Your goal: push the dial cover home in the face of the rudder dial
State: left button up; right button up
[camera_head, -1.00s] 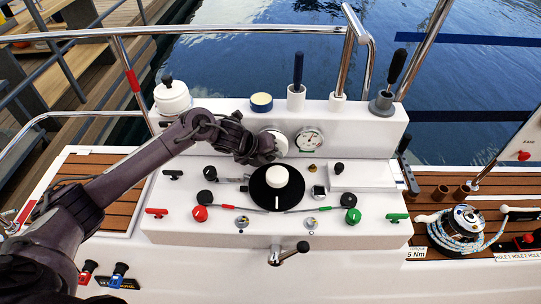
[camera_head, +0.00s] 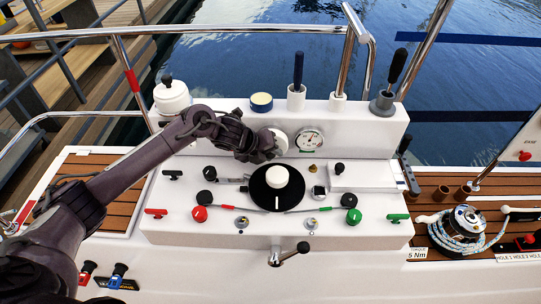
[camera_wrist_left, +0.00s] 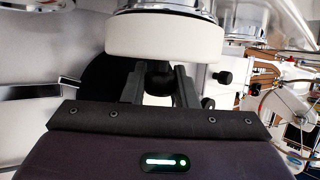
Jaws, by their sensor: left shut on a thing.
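The rudder dial sits on the upright face of the white console, left of a round gauge. Its white round dial cover (camera_head: 281,141) shows partly past my left gripper (camera_head: 265,147) in the head view. In the left wrist view the cover (camera_wrist_left: 165,40) is a thick white disc against a chrome ring (camera_wrist_left: 165,8). A small black knob (camera_wrist_left: 158,74) in front of the cover is between the fingers of my left gripper (camera_wrist_left: 159,80), which is shut on it. I cannot tell whether the cover is fully seated. My right gripper is out of view.
The round gauge (camera_head: 309,140) is close to the right of the cover. A black disc with a white knob (camera_head: 277,177) lies just below the gripper. Several small levers and knobs, such as the green knob (camera_head: 354,216), are on the console top.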

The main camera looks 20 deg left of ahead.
pick_arm(q)
jog(key=shift+w+a+b, duration=0.15)
jog(key=shift+w+b, duration=0.15)
jog(key=shift+w, duration=0.25)
jog(key=shift+w+a+b, duration=0.15)
jog(key=shift+w+b, duration=0.15)
jog(key=shift+w, duration=0.25)
jog(key=o, duration=1.1)
jog(key=shift+c, duration=0.2)
jog(key=v, duration=0.8)
